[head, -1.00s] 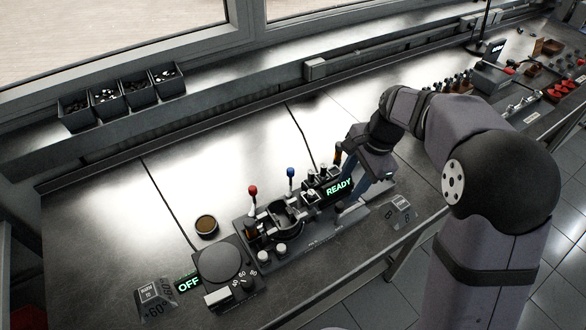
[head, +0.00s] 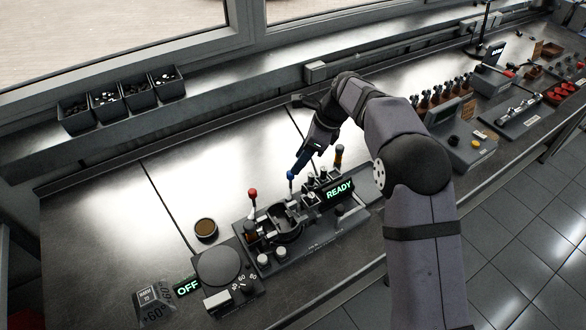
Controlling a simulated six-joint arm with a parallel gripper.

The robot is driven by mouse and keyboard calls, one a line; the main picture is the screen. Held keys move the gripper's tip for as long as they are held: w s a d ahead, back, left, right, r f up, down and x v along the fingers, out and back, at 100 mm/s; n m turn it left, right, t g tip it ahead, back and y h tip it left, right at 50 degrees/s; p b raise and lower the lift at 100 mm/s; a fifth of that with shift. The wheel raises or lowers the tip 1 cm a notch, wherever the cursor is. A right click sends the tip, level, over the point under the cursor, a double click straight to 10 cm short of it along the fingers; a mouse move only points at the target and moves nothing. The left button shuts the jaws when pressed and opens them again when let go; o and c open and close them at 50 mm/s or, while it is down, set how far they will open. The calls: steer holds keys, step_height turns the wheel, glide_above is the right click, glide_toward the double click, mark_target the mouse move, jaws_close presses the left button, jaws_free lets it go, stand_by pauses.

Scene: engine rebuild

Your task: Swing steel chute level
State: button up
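My gripper (head: 299,167) points down at the blue-topped lever (head: 291,176) on the dark fixture (head: 318,243). Its fingertips are at or very near the blue knob; I cannot tell whether they touch it or whether they are open or shut. A red-topped lever (head: 252,192) stands upright to the left. A dark round cup-like part (head: 290,218) sits between them in the fixture. I cannot pick out a steel chute with certainty among the small parts. A brown-topped handle (head: 339,151) stands to the right of the gripper.
A lit READY display (head: 339,190) is on the fixture's right. A round plate unit (head: 219,264) with a dial and OFF display (head: 187,287) stands at left. A small brown-filled dish (head: 206,227) is behind it. The bench behind the fixture is clear.

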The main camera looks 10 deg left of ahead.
steer(key=p, duration=0.2)
glide_above(290, 186)
steer(key=shift+w+d+f, duration=0.15)
steer(key=shift+d+f, duration=0.05)
steer(key=shift+f, duration=1.15)
steer(key=shift+w+d+f, duration=0.1)
steer(key=shift+d+f, duration=0.05)
steer(key=shift+f, duration=1.2)
jaws_close()
